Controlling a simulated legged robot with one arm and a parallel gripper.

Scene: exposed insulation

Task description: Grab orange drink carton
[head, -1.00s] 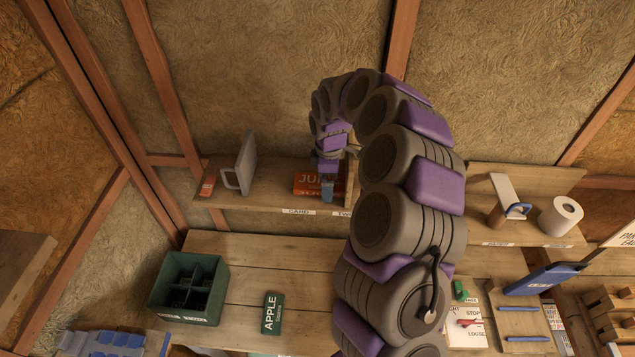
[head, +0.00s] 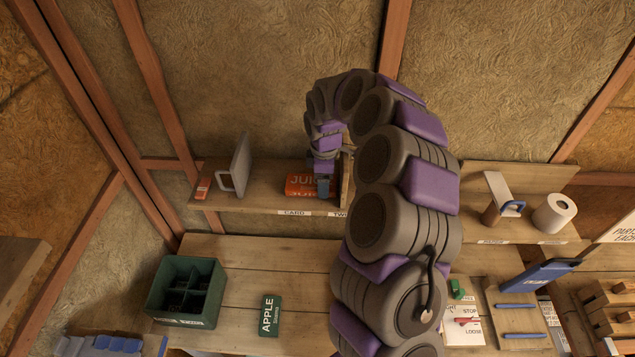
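The orange drink carton (head: 299,184), with pale lettering starting "JUI", lies on the upper wall shelf (head: 262,201) above the "CARD" label. My gripper (head: 323,187) is at the carton's right part, in front of it or touching it, and covers the end of the lettering. Its fingers are small and partly hidden by my own wrist, so I cannot tell whether they are open or shut on the carton. My arm rises from the lower right and bends down to the shelf.
A grey upright panel with a white handle (head: 240,165) stands left of the carton. A wooden divider (head: 346,190) is close to its right. Below, the bench holds a green divided crate (head: 158,301) and a green APPLE carton (head: 270,315). A paper roll (head: 555,213) sits on the right shelf.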

